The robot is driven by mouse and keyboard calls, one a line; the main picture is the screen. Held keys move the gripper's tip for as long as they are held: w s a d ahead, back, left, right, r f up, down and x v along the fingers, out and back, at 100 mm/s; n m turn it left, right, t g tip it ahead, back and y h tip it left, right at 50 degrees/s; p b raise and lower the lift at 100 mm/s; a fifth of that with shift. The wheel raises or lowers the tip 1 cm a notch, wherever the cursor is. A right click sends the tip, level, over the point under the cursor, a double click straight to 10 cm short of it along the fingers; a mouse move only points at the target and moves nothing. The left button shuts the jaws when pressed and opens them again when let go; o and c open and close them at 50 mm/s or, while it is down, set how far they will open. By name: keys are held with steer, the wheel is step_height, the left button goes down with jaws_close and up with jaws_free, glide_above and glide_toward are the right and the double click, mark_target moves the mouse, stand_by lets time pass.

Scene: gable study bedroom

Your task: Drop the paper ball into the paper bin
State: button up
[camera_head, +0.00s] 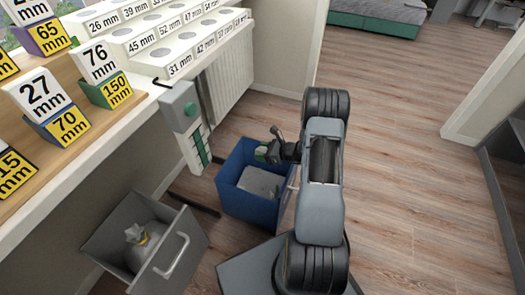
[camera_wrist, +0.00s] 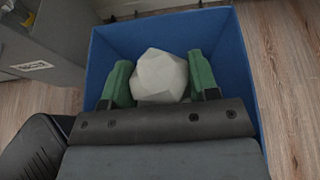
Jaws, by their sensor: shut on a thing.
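The paper ball (camera_wrist: 160,75) is a white, faceted lump in the wrist view. My gripper (camera_wrist: 162,82) has green fingers on both sides of the ball and is shut on it. A blue open-topped bin (camera_wrist: 232,60) surrounds the ball and fingers in the wrist view. In the head view my gripper (camera_head: 266,152) is over the blue bin (camera_head: 247,205), which stands on the floor below the desk edge. The ball cannot be made out clearly in the head view. A pale grey surface shows inside the bin.
An open grey drawer (camera_head: 183,250) holding a tied pale bag (camera_head: 140,246) is left of the bin. The desk (camera_head: 120,118) with number blocks is above at the left. A radiator (camera_head: 229,82) stands behind. Wooden floor (camera_head: 410,170) at the right is clear.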

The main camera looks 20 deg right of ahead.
steer(key=o, duration=1)
steer(key=shift+c, duration=0.2)
steer(key=p+v, duration=0.3)
steer(key=v, duration=1.1)
steer(key=shift+f+p, duration=0.1)
steer(key=shift+p, duration=0.3)
